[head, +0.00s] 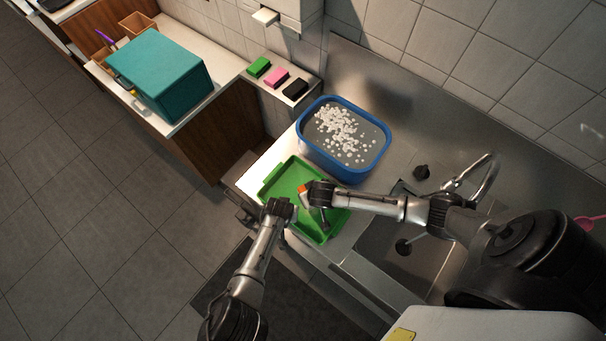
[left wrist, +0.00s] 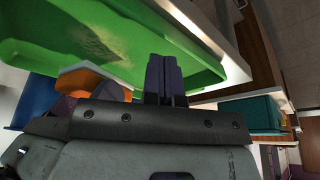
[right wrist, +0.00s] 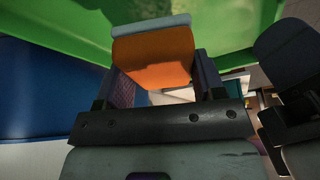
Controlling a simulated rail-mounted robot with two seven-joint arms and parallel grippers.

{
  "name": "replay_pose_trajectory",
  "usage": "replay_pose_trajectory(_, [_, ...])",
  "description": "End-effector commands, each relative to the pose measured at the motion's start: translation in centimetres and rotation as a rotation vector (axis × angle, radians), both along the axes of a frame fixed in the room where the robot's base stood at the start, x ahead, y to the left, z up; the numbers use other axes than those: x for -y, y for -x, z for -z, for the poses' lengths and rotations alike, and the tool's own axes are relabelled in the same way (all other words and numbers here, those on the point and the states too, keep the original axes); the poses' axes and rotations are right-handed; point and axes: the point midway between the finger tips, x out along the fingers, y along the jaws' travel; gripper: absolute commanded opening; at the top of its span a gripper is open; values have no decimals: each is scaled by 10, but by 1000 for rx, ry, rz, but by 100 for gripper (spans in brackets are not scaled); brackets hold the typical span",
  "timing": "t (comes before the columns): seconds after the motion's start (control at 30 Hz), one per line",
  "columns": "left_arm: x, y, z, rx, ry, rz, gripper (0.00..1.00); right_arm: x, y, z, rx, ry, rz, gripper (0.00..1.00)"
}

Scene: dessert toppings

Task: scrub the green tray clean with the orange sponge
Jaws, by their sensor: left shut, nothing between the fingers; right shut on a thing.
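The green tray (head: 284,180) lies on the counter in front of the blue basin. A brownish smear (left wrist: 92,38) shows on its surface in the left wrist view. My right gripper (head: 306,195) is shut on the orange sponge (right wrist: 153,58), which has a pale grey layer on its far side, and holds it over the tray; whether it touches the tray is hard to tell. The sponge also shows in the left wrist view (left wrist: 88,82). My left gripper (left wrist: 165,75) is shut and empty at the tray's near left edge.
The blue basin (head: 312,157) holds water with white foam. Green (head: 259,67), pink (head: 276,77) and black (head: 295,88) sponges lie on a ledge behind. A teal box (head: 160,72) stands on the left counter. The steel sink (head: 400,262) is to the right.

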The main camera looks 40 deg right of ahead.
Motion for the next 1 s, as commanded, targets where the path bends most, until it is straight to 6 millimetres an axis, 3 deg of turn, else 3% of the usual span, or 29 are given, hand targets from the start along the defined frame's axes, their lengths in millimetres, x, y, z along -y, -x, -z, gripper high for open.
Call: replay_pose_trajectory(1.0, [0, 0, 13, 0, 0, 0, 0, 0, 0, 13, 0, 0, 0, 44])
